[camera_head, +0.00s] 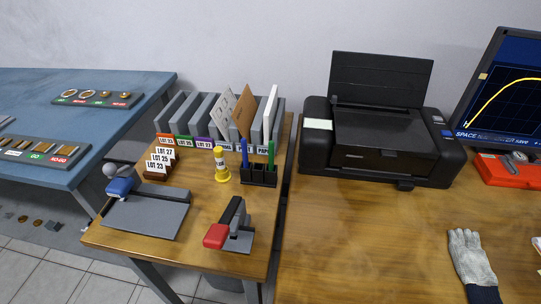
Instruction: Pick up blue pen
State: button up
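A blue pen (245,153) stands upright in the left part of a small black pen holder (258,177) on the wooden side table. A green pen (271,155) stands upright in the right part of the same holder. A grey file rack stands just behind them. My gripper is not in this view.
In front are a red-handled stapler-like tool (231,226) and a grey plate with a blue handle (146,210). A black printer (382,140) is to the right. The right desk's front is mostly clear.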

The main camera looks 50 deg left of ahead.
aim_at(245, 143)
jog(key=u, duration=1.75)
jog(key=k, duration=1.1)
jog(key=u, duration=0.65)
jog(key=i, duration=1.75)
jog(key=z, duration=0.25)
